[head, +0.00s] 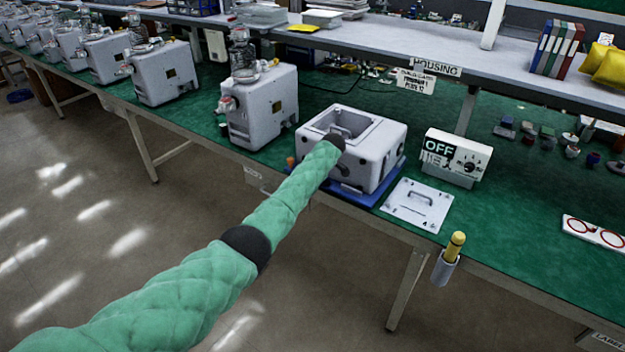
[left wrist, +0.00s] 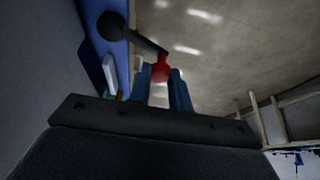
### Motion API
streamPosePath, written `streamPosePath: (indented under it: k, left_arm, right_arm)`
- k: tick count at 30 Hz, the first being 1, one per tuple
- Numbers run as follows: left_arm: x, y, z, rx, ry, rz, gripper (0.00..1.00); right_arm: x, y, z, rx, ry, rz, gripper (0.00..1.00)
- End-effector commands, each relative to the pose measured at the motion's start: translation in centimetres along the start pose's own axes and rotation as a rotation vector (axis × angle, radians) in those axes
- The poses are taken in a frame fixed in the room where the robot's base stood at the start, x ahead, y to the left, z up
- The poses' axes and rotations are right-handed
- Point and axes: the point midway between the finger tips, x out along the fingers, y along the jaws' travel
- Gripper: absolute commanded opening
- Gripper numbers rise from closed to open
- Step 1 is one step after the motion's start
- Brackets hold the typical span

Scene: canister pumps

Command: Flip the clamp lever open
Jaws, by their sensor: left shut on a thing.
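A clamp lever (left wrist: 147,42) shows in the left wrist view as a dark rod with a black ball at its upper left end and a red grip at the other. My left gripper (left wrist: 161,78) has its two blue fingers closed around the red grip. In the head view my green-sleeved left arm reaches the front of the white pump housing (head: 385,158). The arm hides the lever and most of the gripper there. The housing is open on top and stands on a blue base (head: 366,199). My right gripper is not in view.
A white plate with a handle (head: 417,204) lies right of the housing. Behind it stands an OFF switch box (head: 455,157). A yellow-handled tool sits in a holder (head: 447,268) at the bench edge. Another canister pump (head: 262,108) stands left of the housing.

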Motion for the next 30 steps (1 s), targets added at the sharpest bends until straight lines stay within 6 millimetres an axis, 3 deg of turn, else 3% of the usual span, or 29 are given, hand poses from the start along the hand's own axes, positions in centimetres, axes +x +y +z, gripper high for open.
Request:
streamPosePath:
  k: [8, 20, 21, 22, 30]
  left_arm:
    - [-0.1, -0.1, 0.3, -0.052, 0.000, -0.021, 0.00]
    - [-0.1, -0.1, 0.3, -0.057, 0.000, -0.023, 0.00]
    - [-0.2, -0.1, 0.3, -0.057, 0.000, -0.023, 0.26]
    - [-0.2, -0.1, 0.3, -0.057, 0.000, -0.023, 0.29]
    - [-0.2, -0.1, 0.3, -0.056, 0.000, -0.023, 0.29]
  right_arm:
    - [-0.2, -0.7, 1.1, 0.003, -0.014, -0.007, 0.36]
    - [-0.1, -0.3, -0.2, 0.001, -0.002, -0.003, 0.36]
    - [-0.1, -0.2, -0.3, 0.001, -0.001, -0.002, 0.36]
    - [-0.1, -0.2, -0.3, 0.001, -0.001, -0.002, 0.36]
    - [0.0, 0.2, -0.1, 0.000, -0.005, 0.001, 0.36]
